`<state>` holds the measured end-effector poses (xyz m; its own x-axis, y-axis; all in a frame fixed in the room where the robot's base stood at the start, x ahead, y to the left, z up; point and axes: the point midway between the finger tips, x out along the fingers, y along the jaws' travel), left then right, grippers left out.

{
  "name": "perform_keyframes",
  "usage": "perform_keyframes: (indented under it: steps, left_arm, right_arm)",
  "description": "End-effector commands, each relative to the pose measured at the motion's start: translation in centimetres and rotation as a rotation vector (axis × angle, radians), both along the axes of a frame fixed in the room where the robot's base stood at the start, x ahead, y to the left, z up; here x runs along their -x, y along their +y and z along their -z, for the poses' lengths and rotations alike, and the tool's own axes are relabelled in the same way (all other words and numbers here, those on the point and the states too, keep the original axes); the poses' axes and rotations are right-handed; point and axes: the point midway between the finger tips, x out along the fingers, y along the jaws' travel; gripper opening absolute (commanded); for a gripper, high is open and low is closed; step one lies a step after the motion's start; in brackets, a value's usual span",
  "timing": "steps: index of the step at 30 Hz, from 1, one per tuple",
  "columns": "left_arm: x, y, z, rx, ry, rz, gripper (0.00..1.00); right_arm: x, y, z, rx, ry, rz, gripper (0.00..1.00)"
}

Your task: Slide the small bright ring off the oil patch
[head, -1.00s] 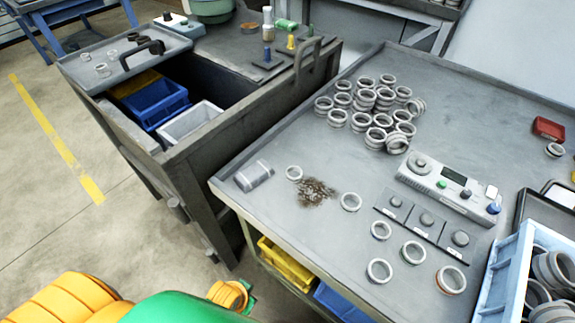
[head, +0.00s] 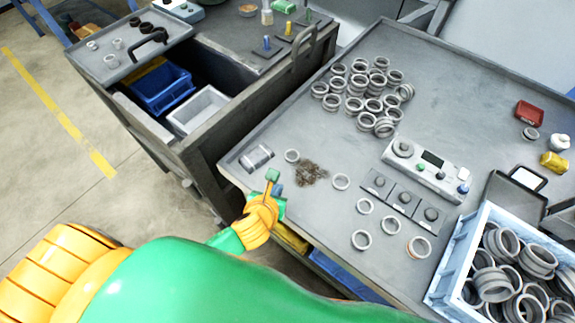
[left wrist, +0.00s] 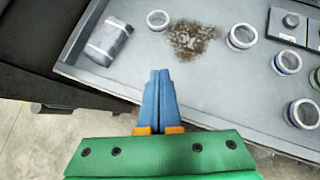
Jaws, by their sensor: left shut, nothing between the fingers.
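A brown speckled patch (head: 311,172) lies on the grey table near its front left corner; it also shows in the left wrist view (left wrist: 193,40). A small pale ring (head: 291,161) lies flat just left of the patch, near its edge; the left wrist view shows this ring (left wrist: 157,27) too. A larger ring (head: 341,187) lies right of the patch. My left gripper (head: 273,180) is over the table's front edge, short of the patch. In the left wrist view its blue fingers (left wrist: 160,75) are together and empty, pointing between ring and patch. My right gripper is not in view.
A grey bundle (head: 256,157) lies left of the small ring. Several loose rings, a row of grey pads (head: 404,196) and a control box (head: 425,168) are to the right. Stacked rings (head: 364,94) stand farther back. Table behind the patch is clear.

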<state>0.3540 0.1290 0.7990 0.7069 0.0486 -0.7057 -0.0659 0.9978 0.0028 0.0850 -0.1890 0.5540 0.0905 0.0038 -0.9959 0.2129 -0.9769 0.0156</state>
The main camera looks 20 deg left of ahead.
Motion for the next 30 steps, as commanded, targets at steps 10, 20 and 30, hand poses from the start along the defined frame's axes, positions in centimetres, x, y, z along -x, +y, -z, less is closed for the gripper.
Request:
perform_keyframes:
  steps: [10, 20, 30]
  left_arm:
    - [-4.7, 0.3, 5.2, 0.000, 0.002, -0.003, 0.00]
    - [-9.8, 0.6, 7.0, 0.003, 0.000, -0.003, 0.00]
    - [-10.8, 0.7, 6.9, 0.003, 0.003, -0.001, 0.00]
  right_arm:
    - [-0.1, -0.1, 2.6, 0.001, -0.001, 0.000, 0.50]
    - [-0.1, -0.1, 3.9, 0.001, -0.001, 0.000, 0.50]
    - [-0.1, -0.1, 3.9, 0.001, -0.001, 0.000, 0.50]
